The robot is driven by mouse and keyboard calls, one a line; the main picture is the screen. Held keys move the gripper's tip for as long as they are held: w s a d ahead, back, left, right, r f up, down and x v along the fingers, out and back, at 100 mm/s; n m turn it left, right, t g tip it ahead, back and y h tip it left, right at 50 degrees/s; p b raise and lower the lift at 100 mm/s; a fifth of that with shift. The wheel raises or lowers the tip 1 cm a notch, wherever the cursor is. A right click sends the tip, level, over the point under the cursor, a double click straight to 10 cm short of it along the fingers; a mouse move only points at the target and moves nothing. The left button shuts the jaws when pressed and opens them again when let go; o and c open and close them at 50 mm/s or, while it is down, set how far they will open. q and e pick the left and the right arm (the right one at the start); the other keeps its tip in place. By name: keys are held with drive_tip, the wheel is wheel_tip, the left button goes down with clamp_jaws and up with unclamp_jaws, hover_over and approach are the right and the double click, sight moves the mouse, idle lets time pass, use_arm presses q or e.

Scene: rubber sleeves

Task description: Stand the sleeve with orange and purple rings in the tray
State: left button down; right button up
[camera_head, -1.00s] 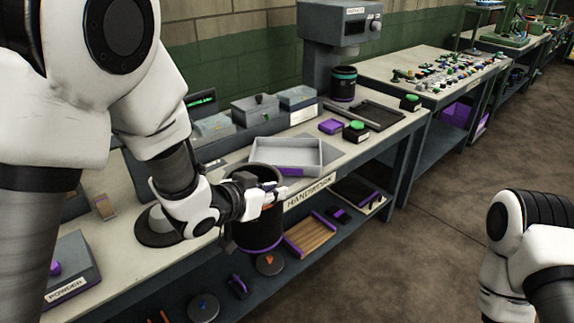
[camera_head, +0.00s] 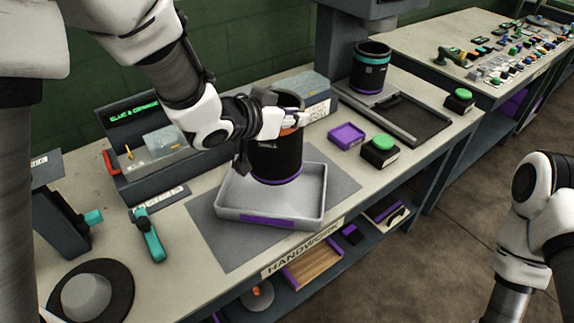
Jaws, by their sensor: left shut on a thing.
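The black sleeve (camera_head: 275,163) is upright, with a purple ring at its lower end and a bit of orange near its top, mostly hidden behind the gripper. My left gripper (camera_head: 290,120) is shut on the sleeve's upper part. The light grey tray (camera_head: 232,208), with a purple patch on its front wall, sits on a dark mat. The sleeve's lower end appears over or inside the back part of the tray; I cannot tell whether it touches the floor. My right arm shows at the right edge, but its gripper is out of frame.
A purple box (camera_head: 347,135) and a green-button box (camera_head: 380,150) are right of the tray. A teal tool (camera_head: 148,238) lies to the left. The bench front edge is close.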

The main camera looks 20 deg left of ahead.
sight(287, 157)
use_arm(q)
drive_tip(key=f, duration=0.1)
drive_tip(key=s+f, duration=0.2)
drive_tip(key=f, duration=0.1)
drive_tip(key=shift+f, duration=0.1)
drive_tip(key=f, duration=0.2)
drive_tip(key=w+f, duration=0.1)
drive_tip(key=f, duration=0.2)
drive_tip(key=shift+b, duration=0.35)
drive_tip(key=shift+s+r, duration=0.1)
drive_tip(key=shift+s, duration=0.05)
use_arm(e)
drive_tip(key=shift+s+f, duration=0.25)
drive_tip(key=shift+s, duration=0.3)
use_arm(q)
drive_tip(key=c, duration=1.6)
unclamp_jaws()
drive_tip(key=shift+f, duration=0.2)
drive_tip(key=o, duration=0.5)
drive_tip(key=shift+c, duration=0.2)
use_arm(e)
drive_tip(key=shift+f, duration=0.1)
